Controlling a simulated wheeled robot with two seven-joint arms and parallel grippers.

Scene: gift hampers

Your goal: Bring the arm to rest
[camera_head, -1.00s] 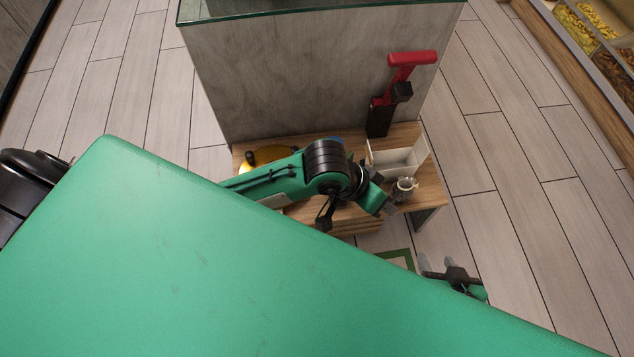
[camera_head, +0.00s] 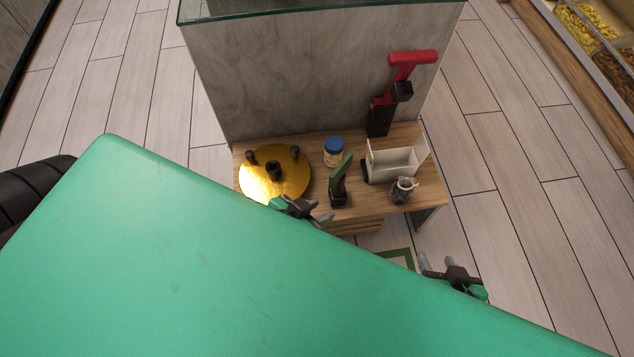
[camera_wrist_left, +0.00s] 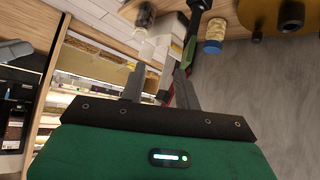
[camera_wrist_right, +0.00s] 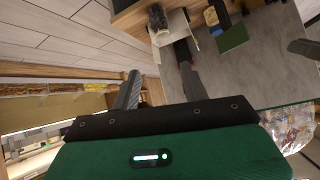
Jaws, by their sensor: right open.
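My left gripper (camera_head: 304,208) is at the near edge of the wooden table in the head view, partly hidden behind my green body. Its two fingers stand apart with nothing between them in the left wrist view (camera_wrist_left: 158,85). My right gripper (camera_head: 448,268) hangs to the right, off the table's near right side. Its fingers are apart and empty in the right wrist view (camera_wrist_right: 160,90). Much of both arms is hidden by my body.
The table (camera_head: 360,205) holds a round gold tray (camera_head: 262,192) with dark jars, a blue-lidded jar (camera_head: 333,152), a green-and-black item (camera_head: 340,182), a white open box (camera_head: 395,165) and a small jar (camera_head: 403,190). A red-handled device (camera_head: 400,85) stands behind.

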